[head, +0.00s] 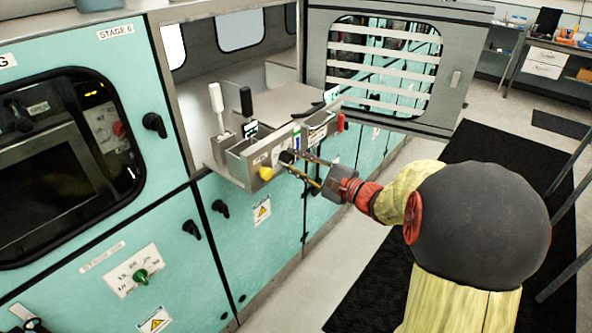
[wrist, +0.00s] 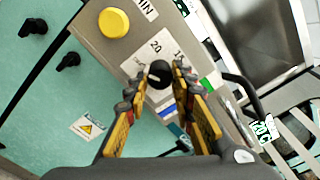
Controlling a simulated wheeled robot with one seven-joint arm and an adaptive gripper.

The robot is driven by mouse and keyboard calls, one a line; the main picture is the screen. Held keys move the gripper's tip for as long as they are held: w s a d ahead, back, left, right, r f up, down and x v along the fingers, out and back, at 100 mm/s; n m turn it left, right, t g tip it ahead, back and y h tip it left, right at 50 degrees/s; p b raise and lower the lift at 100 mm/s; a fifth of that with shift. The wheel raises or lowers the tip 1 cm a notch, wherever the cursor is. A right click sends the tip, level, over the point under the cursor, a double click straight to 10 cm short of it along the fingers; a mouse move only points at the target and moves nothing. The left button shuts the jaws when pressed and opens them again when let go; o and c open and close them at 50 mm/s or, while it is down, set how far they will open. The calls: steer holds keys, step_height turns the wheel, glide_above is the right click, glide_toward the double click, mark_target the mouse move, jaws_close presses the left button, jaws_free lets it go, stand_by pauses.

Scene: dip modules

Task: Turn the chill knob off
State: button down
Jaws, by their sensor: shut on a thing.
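A black knob (wrist: 158,74) sits on the metal control panel (wrist: 120,48), beside a white label with "20" on it. It also shows in the head view (head: 286,157), at the panel's front face. My gripper (wrist: 160,77) has one yellow-and-black finger on each side of the knob, closed on it. In the head view my gripper (head: 292,162) reaches the panel from the right. The word "chill" cannot be read near this knob, and the exact angle of its pointer is hard to tell.
A yellow button (wrist: 114,22) is on the same panel, left of the knob. A red knob (head: 341,123) is at the panel's far end. Two levers, white (head: 216,103) and black (head: 246,101), stand behind. An open windowed door (head: 455,80) is beyond.

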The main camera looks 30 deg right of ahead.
steer(key=shift+n, duration=0.3)
steer(key=c, duration=1.5)
jaws_free()
steer(key=shift+c, duration=0.2)
steer(key=shift+o, duration=0.2)
steer(key=v, duration=1.2)
